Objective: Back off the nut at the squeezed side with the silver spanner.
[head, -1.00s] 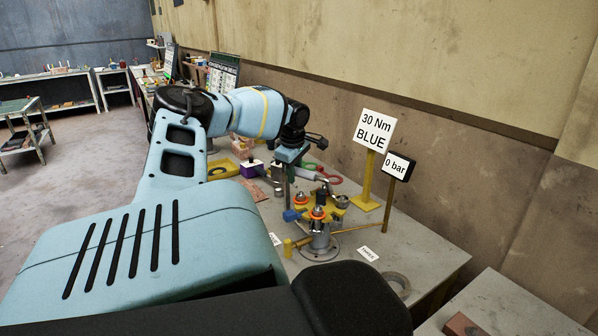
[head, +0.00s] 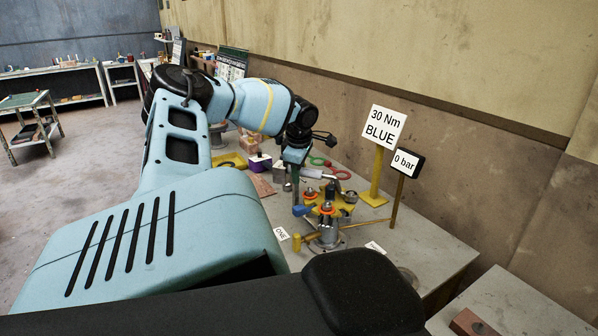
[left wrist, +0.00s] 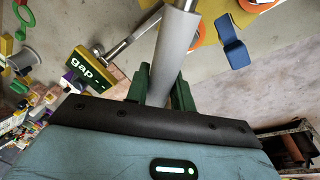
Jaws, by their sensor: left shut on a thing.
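My left gripper (left wrist: 160,85) has green fingers shut on a grey cylindrical handle with a shiny metal end (left wrist: 185,4), which looks like the silver spanner (left wrist: 172,48). In the head view the left gripper (head: 296,156) is over the bench, just behind and left of the pipe fitting. The fitting has a yellow flange (head: 345,205) with orange-ringed, metal-topped bolts or nuts (head: 327,207) on a grey stand (head: 327,234). A blue piece (head: 302,210) sticks out on its left. The spanner's working end is out of the wrist view, so its contact with a nut cannot be told. The right gripper is out of view.
A "30 Nm BLUE" sign (head: 384,126) and a "0 bar" display (head: 406,163) stand behind the fitting. A "gap" block (left wrist: 85,68) is left in the wrist view. The bench (head: 425,240) is clearer at right.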

